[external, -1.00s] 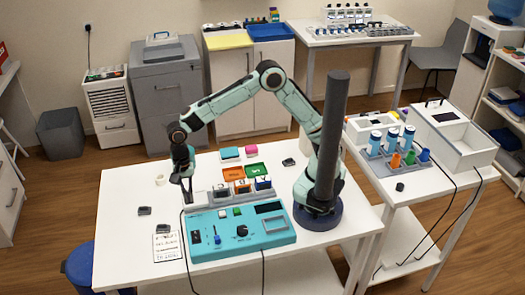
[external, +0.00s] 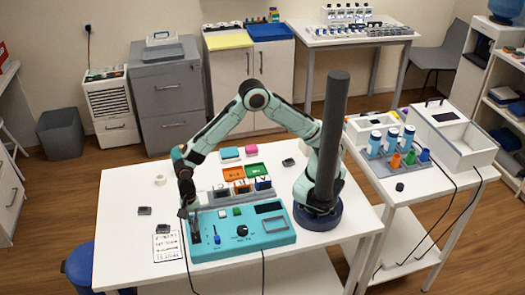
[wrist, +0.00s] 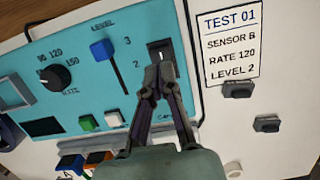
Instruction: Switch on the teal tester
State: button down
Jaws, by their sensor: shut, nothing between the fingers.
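The teal tester (external: 262,241) lies on the white table; its panel fills much of the wrist view (wrist: 125,70). A dark switch plate with a light lever or slot (wrist: 160,47) is on the panel near its edge. My gripper (wrist: 158,76) is shut and empty, its fingertips at the lower part of this plate and hiding some of it. I cannot tell whether they touch the switch. In the external view my gripper (external: 187,213) is low over the tester's left end. The panel also has a blue slider (wrist: 102,49), black knob (wrist: 56,78), green button (wrist: 86,123) and white button (wrist: 114,119). The tester's display (wrist: 43,127) looks dark.
A card (wrist: 229,43) reads TEST 01, SENSOR B, RATE 120, LEVEL 2. Small dark blocks (wrist: 267,124) lie near it. Coloured bins (external: 234,173) stand behind the tester. A dark column (external: 333,135) rises at the right. The table's left side is mostly clear.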

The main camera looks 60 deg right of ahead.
aim_at(196, 235)
jog(key=shift+s+a+f, duration=0.15)
jog(key=shift+f, duration=1.25)
jog(key=shift+s+a+f+h, duration=0.1)
jog(key=shift+a+f+h, duration=0.1)
jog(key=shift+h, duration=0.1)
jog(key=shift+d, duration=0.15)
jog(key=shift+w+d+r, duration=0.15)
jog(key=shift+w+d, duration=0.4)
jog(key=shift+w, duration=0.05)
